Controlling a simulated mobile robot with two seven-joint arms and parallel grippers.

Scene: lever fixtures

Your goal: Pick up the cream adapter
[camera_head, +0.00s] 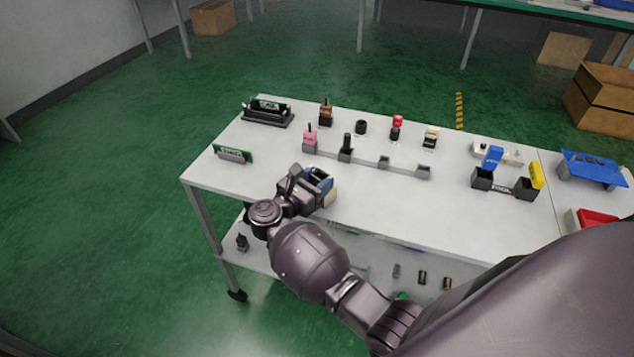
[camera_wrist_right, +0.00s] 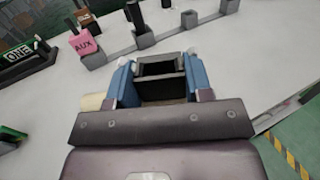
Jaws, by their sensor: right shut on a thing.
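My right gripper (camera_head: 318,178) is low over the front left part of the white table. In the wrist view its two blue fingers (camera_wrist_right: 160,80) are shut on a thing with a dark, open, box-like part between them. A cream part, which I take as the cream adapter (camera_head: 330,197), shows just below the blue fingers. In the wrist view a cream end (camera_wrist_right: 93,102) shows beside the left finger; the rest is hidden. Whether it touches the table I cannot tell. Another cream piece (camera_head: 431,131) stands on a dark holder in the back row. My left gripper is out of view.
Beyond the gripper stand the pink AUX block (camera_head: 310,137), an upright black piece (camera_head: 346,143) and low grey blocks (camera_head: 423,172). A green board (camera_head: 233,153) stands left. Dark bins (camera_head: 505,186) stand right. The table between gripper and bins is clear.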

